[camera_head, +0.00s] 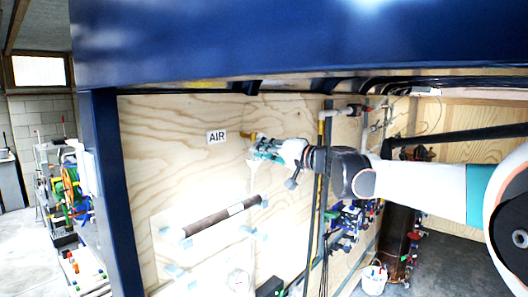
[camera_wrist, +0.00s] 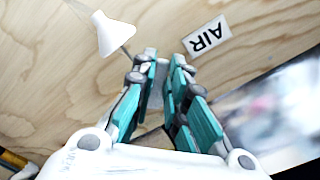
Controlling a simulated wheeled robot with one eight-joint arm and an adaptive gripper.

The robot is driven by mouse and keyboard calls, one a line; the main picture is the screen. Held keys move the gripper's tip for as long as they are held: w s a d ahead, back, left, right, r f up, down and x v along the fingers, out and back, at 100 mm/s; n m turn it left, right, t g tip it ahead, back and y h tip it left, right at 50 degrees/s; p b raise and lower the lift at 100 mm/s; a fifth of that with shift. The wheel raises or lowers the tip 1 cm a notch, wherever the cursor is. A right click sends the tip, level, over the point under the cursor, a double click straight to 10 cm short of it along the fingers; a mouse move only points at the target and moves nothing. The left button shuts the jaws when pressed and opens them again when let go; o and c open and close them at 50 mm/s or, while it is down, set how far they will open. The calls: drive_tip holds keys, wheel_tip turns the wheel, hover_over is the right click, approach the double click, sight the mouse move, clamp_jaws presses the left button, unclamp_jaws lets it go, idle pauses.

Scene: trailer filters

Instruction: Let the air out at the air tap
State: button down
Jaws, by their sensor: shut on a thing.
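A white sign reading AIR (camera_head: 216,137) is on the plywood wall; it also shows upside down in the wrist view (camera_wrist: 207,36). A small brass-coloured fitting, seemingly the air tap (camera_head: 248,135), sticks out to the right of the sign. My gripper (camera_head: 257,149) is at this fitting, just below and right of it, and covers part of it. In the wrist view, my gripper's teal fingers (camera_wrist: 165,62) are close together with a grey piece between them. It is seemingly part of the tap; the rest is hidden. A white cone-shaped piece (camera_wrist: 112,36) is beside the fingertips.
A dark tube (camera_head: 218,217) lies on holders on a pale panel below my gripper. Dark and yellow vertical pipes (camera_head: 322,190) stand right of it. The blue trailer frame (camera_head: 113,190) borders the opening at left and above. A white bucket (camera_head: 374,279) is at lower right.

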drive_tip(key=shift+s+a+r+m, duration=0.1)
drive_tip(key=shift+r+m, duration=0.3)
drive_tip(key=shift+m, duration=0.95)
drive_tip(key=shift+s+a+r+m, duration=0.15)
drive_tip(key=shift+r+m, duration=0.25)
drive_tip(key=shift+m, duration=1)
drive_tip(key=shift+s+r+m, duration=0.1)
drive_tip(key=shift+r+m, duration=0.3)
drive_tip(key=shift+m, duration=0.95)
drive_tip(key=c, duration=1.6)
unclamp_jaws()
